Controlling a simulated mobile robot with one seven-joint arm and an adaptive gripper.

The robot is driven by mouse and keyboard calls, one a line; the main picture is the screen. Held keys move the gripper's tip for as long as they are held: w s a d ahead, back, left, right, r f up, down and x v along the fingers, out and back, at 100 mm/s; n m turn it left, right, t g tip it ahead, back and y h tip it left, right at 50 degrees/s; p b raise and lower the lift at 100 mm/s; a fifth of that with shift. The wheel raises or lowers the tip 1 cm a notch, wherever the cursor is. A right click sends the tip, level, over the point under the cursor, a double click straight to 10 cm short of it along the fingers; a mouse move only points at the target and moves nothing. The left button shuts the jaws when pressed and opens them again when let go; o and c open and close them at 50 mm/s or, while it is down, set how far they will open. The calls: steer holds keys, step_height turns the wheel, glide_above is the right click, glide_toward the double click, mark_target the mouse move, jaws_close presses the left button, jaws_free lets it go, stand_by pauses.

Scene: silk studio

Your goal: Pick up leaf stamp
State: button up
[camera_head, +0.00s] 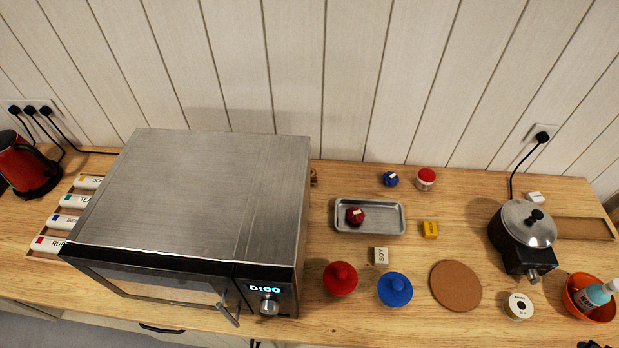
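I cannot tell by its mark which thing is the leaf stamp. Two small knobbed pieces with pale marks on top look like stamps. The dark red piece (355,216) sits in the left part of a grey metal tray (385,229). The blue piece (391,179) stands on the wooden counter behind the tray. My gripper is not clearly in view. A small dark shape (590,345) is cut off at the bottom right edge, and I cannot tell what it is.
A large microwave (210,190) fills the left middle. Near the tray are a red-lidded jar (426,179), yellow block (430,229), SOY block (381,255), red lid (340,278), blue lid (395,289) and cork mat (456,286). A pot appliance (526,235) and orange bowl (577,302) stand right.

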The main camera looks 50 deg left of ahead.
steer(key=w+a+r+m+g+y+p, duration=0.1)
steer(key=w+a+r+g+p, duration=0.2)
steer(key=w+a, duration=0.9)
steer(key=w+a+r+m+y+p, duration=0.1)
steer(key=w+a+r+p, duration=0.25)
steer(key=w+a, duration=0.8)
steer(key=a+f+g+p, duration=0.15)
steer(key=a+f, duration=0.25)
steer(key=a, duration=0.7)
steer(key=a+f+p, duration=0.3)
steer(key=a, duration=0.8)
steer(key=s+a+f+m+p, duration=0.1)
steer(key=s+a+f, duration=0.3)
steer(key=a+f, duration=0.3)
steer(key=s+a+f+g+h+p, duration=0.1)
steer(key=s+a+f+p, duration=0.1)
steer(key=s+a+f, duration=0.2)
steer(key=s+a+f+m+g+p, duration=0.1)
steer(key=s+a+f, duration=0.3)
steer(key=a+f, duration=0.6)
steer(key=a+p, duration=0.1)
steer(key=a, duration=0.7)
steer(key=shift+a+m, duration=0.15)
steer(key=shift+m, duration=0.15)
steer(key=shift+f, duration=0.15)
